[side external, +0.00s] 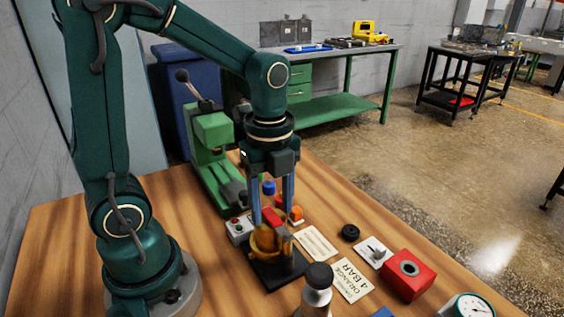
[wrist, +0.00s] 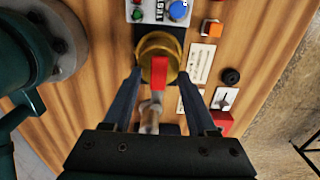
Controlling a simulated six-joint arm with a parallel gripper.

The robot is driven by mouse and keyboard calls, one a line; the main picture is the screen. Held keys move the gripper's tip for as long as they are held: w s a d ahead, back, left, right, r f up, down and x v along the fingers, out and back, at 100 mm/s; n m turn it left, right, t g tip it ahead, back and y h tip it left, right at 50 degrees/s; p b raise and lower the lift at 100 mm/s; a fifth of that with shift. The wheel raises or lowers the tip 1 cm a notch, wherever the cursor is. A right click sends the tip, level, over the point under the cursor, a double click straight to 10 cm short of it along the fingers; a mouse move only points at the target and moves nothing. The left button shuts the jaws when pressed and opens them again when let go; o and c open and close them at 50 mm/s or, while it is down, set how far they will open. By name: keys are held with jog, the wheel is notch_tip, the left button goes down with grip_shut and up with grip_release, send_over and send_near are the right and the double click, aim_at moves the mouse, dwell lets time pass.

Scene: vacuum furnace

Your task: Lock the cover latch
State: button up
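The cover is a round brass-coloured housing (side external: 266,240) on a black base (side external: 280,272). It also shows in the wrist view (wrist: 150,44). A red latch piece (wrist: 159,72) lies across its top and also shows in the side view (side external: 271,217). My gripper (side external: 273,212) points down over the cover. Its two fingers (wrist: 159,80) stand apart, one on each side of the red piece, with gaps visible on both sides in the wrist view. I cannot tell the exact height of the fingertips against the latch.
A control box (side external: 238,229) with buttons stands beside the base. An orange block (side external: 296,214), label plates (side external: 353,280), a black disc (side external: 350,232), a switch plate (side external: 373,252), a red box (side external: 409,274) and a metal flask (side external: 317,290) are close by. A green press (side external: 213,135) stands behind.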

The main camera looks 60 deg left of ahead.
aim_at(272, 215)
jog(key=shift+r, duration=0.1)
jog(key=shift+r, duration=2.5)
